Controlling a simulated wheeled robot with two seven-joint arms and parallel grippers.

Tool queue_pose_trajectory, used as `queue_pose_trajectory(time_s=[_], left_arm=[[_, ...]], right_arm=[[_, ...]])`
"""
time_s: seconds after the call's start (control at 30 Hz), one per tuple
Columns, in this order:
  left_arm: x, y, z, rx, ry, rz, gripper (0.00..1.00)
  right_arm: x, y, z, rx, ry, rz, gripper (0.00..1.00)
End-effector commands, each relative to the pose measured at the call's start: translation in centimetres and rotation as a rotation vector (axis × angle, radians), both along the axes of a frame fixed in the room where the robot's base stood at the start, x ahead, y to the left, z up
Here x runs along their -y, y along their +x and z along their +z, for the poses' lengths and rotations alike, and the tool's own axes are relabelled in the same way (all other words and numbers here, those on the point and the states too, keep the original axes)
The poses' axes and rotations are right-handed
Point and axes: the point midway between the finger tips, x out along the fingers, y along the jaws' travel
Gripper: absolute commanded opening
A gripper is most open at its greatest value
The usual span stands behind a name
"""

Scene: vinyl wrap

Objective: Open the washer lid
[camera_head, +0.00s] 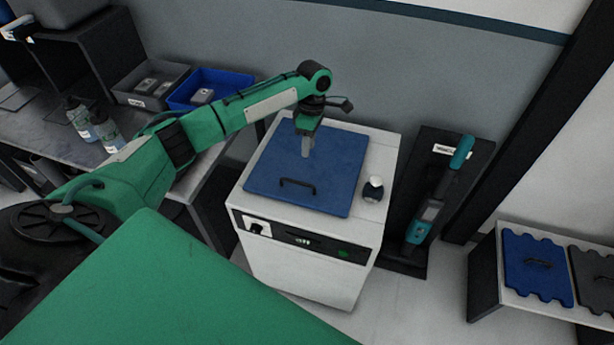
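The washer (305,272) is a white box-shaped machine with a dark control strip on its front. Its blue lid (330,185) lies flat on top, closed, with a black bar handle (298,183) near the front edge. My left gripper (306,150) points down over the back half of the lid, behind the handle and apart from it. Its fingers look close together, but whether they are open or shut is too small to tell. No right gripper shows.
A small dark bottle with a white cap (373,190) stands on the washer top, right of the lid. A teal tool (435,205) stands in a black holder at right. A bench with a blue bin (232,80), a grey bin (125,95) and bottles (82,120) is at left.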

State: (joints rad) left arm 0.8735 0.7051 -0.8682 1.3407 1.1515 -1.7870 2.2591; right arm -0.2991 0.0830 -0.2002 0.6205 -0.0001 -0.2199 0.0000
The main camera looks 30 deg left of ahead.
Motion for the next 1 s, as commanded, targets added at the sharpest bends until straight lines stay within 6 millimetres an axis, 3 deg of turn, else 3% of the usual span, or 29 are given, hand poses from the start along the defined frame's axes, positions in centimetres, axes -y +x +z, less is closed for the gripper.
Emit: queue_pose_trajectory(time_s=[0.5,0.7,1.0], left_arm=[[0.5,-2.0,-9.9,0.000,0.001,-0.002,0.33],[0.5,-2.3,-11.9,0.001,0.001,-0.002,0.33],[0.6,-2.4,-12.2,0.002,0.000,-0.003,0.33]], right_arm=[[-0.7,-0.1,1.7,-0.001,0.007,-0.002,0.36],[-0.5,-0.1,1.9,-0.001,0.005,-0.002,0.36],[-0.1,-0.1,1.9,-0.002,0.001,-0.001,0.36]])
